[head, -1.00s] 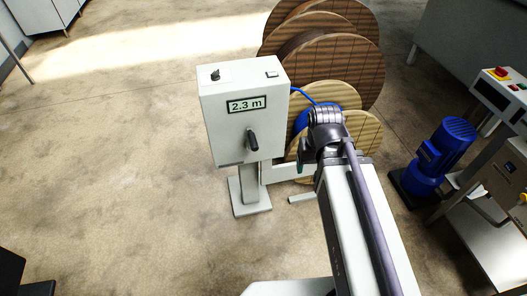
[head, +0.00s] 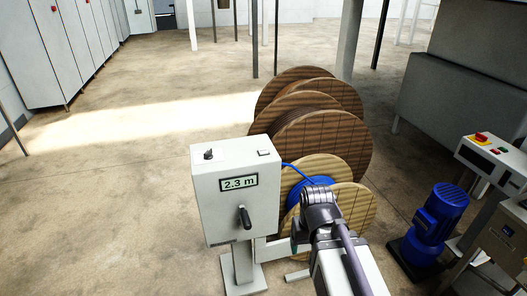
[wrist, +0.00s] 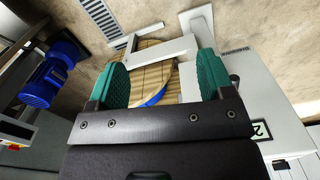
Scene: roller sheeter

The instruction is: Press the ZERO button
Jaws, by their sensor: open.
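A white metering box (head: 205,220) stands on a post and its display (head: 239,183) reads 2.3 m. On its top face are a small pale square button (head: 264,153) at the right and a dark knob (head: 208,154) at the left. No ZERO label is legible. A dark crank handle (head: 245,217) is on the front. My gripper (wrist: 163,78) is open and empty, with green finger pads, in the wrist view. In the head view it is mostly hidden behind my arm, right of the box. The wrist view shows part of the display (wrist: 260,130) at the right; no button is recognisable there.
Wooden cable reels (head: 322,145) stand close behind and right of the box, one with blue cable (head: 297,190). A blue motor (head: 442,212) and a control panel (head: 492,157) are at the right. The floor left of the box is clear.

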